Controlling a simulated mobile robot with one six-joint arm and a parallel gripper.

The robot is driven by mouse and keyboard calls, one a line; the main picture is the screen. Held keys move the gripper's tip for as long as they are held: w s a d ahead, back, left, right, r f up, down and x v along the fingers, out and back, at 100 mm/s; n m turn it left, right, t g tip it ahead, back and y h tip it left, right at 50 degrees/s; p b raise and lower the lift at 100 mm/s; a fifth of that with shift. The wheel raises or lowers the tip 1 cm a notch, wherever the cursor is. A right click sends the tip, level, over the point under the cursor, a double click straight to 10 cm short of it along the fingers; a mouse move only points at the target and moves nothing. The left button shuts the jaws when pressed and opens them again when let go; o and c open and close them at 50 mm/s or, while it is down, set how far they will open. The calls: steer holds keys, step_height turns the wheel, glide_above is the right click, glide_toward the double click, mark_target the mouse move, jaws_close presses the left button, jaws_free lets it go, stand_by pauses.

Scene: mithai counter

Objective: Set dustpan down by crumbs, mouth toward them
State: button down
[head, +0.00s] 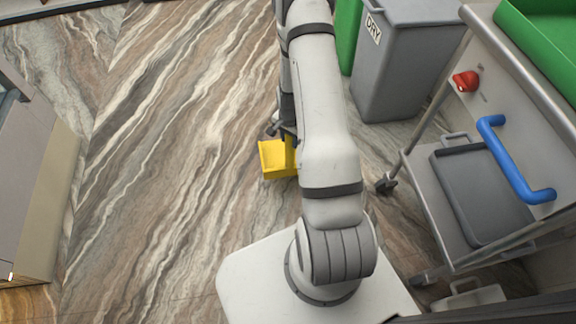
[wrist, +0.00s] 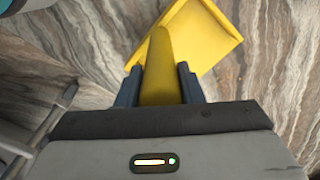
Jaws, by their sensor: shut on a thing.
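The yellow dustpan (head: 276,159) shows left of my arm in the head view, low over or on the marbled floor; I cannot tell whether it touches. My gripper (wrist: 160,84) is shut on the dustpan's yellow handle, one dark finger on each side. In the head view my arm hides most of the gripper.
A grey bin (head: 398,75) marked DRY and a green bin (head: 348,35) stand at the back. A steel trolley (head: 405,165) with a blue handle (head: 512,165) stands at the right. A counter (head: 38,190) is at the far left. The floor (head: 160,150) between is open.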

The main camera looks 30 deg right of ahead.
mark_target(290, 155)
step_height(290, 155, down, 10)
steer(key=b, duration=0.3)
steer(key=shift+r+b, duration=0.1)
steer(key=shift+b, duration=0.3)
steer(key=c, duration=1)
jaws_free()
steer(key=shift+o, duration=0.2)
